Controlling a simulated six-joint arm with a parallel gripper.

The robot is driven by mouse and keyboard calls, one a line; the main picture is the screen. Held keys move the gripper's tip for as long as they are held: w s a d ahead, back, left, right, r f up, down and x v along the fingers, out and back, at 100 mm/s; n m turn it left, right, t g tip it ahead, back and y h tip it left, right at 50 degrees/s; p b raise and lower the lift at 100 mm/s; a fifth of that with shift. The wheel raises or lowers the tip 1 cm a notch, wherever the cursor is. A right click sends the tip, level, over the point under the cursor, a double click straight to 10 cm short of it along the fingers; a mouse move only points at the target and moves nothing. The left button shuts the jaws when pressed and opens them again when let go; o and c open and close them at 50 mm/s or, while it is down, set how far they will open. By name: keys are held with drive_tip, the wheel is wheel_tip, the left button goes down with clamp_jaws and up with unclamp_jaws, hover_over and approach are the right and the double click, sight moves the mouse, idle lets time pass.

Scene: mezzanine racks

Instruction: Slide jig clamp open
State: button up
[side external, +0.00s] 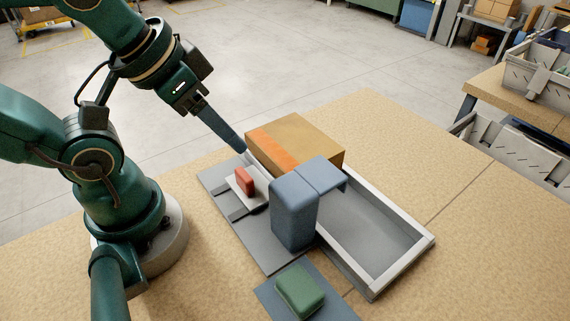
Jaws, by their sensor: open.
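The jig has a flat grey base plate (270,256) with dark rails. A pale slider plate (236,183) with an upright red handle (245,181) sits across the rails. A blue block (293,215) stands at the plate's right side, with a blue arm (322,175) reaching right over a grey tray. I cannot tell which of these parts is the clamp. My gripper (241,149) points down and right, above and just behind the red handle, apart from it. It is open and holds nothing; its fingers overlap from this side, so the gap is hidden.
A cardboard box (305,137) with an orange stripe stands behind the jig, close to my fingertips. The grey tray (405,259) is empty where visible. A green block (299,290) rests on a dark plate in front. The table (400,135) is clear at right.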

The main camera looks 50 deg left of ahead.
drive_tip(key=o, duration=0.6)
drive_tip(key=shift+s, duration=0.15)
drive_tip(key=g, duration=0.6)
approach(244, 173)
drive_tip(key=f+g, duration=0.1)
drive_tip(key=w+f+g, duration=0.1)
drive_tip(key=f, duration=0.1)
drive_tip(key=w+f+g, duration=0.1)
drive_tip(key=shift+f+g, duration=0.3)
drive_tip(key=shift+f, duration=0.05)
drive_tip(key=shift+s+f+g, duration=0.3)
drive_tip(key=shift+s+f, duration=0.1)
drive_tip(key=shift+f, duration=0.5)
drive_tip(key=shift+x, duration=2.15)
clamp_jaws()
